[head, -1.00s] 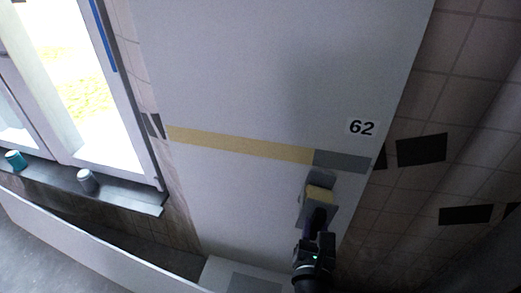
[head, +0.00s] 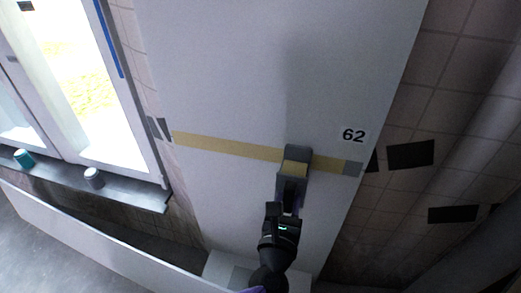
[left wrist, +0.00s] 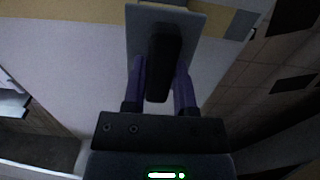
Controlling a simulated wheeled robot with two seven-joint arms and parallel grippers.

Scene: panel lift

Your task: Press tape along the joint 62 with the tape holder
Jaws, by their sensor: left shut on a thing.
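The joint marked 62 runs across the pale wall panel (head: 250,95). The label 62 (head: 353,135) is just above that end. My left gripper (head: 288,205) is shut on the tape holder (head: 296,154), a grey block with a yellow part. The holder lies over the tape line, left of the grey end; I cannot tell whether it touches. In the left wrist view, purple fingers grip the holder's dark handle (left wrist: 164,62), and its plate hides part of the joint.
A window with a sill (head: 130,192) holding a teal cup (head: 24,158) and a grey cup (head: 94,178) is at left. Tiled wall with black patches (head: 410,154) and a large pipe are at right. A low white board (head: 90,240) stands at lower left.

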